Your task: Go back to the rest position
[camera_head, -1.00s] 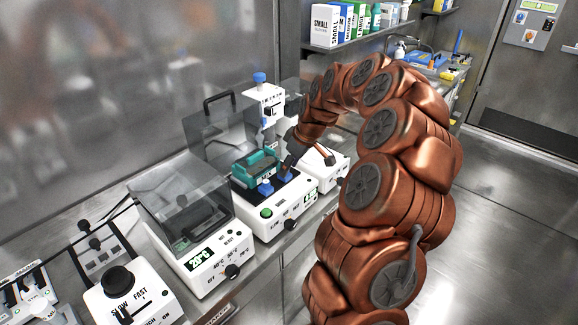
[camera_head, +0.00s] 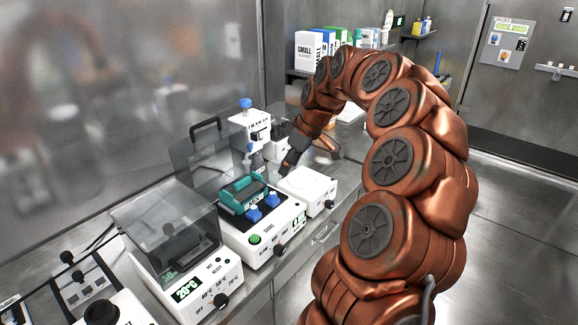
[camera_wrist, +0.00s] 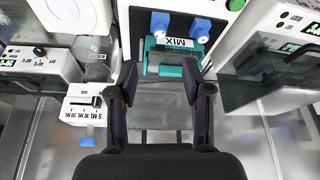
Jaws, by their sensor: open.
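My gripper (camera_wrist: 160,95) is open and empty in the wrist view, with its two dark fingers apart. In the head view, my gripper (camera_head: 291,162) hangs at the end of my copper arm, above and behind the white machine with the teal part. That machine (camera_head: 263,232) has two blue knobs and a green button on its front. Its teal part (camera_head: 243,193) carries a label, which reads "MIX" in the wrist view (camera_wrist: 178,42). The fingers appear above the machine's far side and apart from the teal part.
A heater (camera_head: 205,285) with a clear lid stands left of the machine. A small white device (camera_head: 307,190) stands at its right. A tall white dispenser (camera_head: 249,130) with a blue cap stands behind. Boxes and bottles fill the shelf (camera_head: 380,53). The floor at right is free.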

